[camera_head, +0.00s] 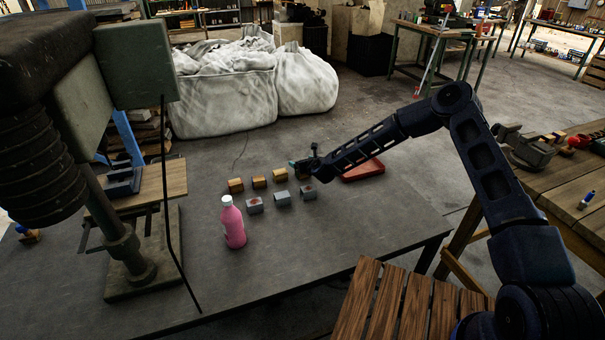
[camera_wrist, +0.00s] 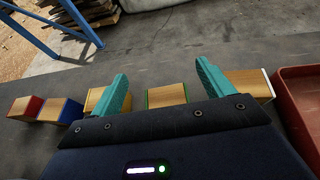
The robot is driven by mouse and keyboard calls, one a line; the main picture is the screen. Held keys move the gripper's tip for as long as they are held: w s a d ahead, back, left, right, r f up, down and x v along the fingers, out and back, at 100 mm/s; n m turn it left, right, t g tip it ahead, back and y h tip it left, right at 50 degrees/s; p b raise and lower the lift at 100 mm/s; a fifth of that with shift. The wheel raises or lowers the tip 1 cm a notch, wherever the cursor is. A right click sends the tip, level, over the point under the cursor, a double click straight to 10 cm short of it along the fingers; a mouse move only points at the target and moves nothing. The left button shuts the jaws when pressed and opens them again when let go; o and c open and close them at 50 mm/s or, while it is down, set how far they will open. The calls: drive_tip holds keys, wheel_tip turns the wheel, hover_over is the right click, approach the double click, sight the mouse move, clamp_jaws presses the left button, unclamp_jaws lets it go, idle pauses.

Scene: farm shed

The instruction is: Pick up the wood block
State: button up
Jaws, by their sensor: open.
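Several small wood-toned blocks stand in a row on the dark workbench (camera_head: 190,262). In the head view three show clearly: a left one (camera_head: 236,185), a middle one (camera_head: 259,182) and a right one (camera_head: 280,174). My gripper (camera_head: 304,165) is at the right end of this row and hides what is under it. In the wrist view my gripper (camera_wrist: 162,68) is open, with teal fingers apart. A wood block with green edges (camera_wrist: 166,96) shows between the fingers, not visibly touched. A wood block with a pale edge (camera_wrist: 250,82) is partly behind the right finger.
Several grey blocks (camera_head: 282,198) form a nearer row. A pink bottle (camera_head: 234,228) stands in front of them. A red tray (camera_head: 363,171) lies right of my gripper. A drill press (camera_head: 150,272) fills the left. The bench's front middle is clear.

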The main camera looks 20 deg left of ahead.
wheel_tip(320, 180, down, 4)
drive_tip(key=shift+f, duration=0.15)
drive_tip(key=shift+r+x, duration=0.2)
drive_tip(key=shift+x, duration=1.25)
drive_tip(key=c, duration=1.1)
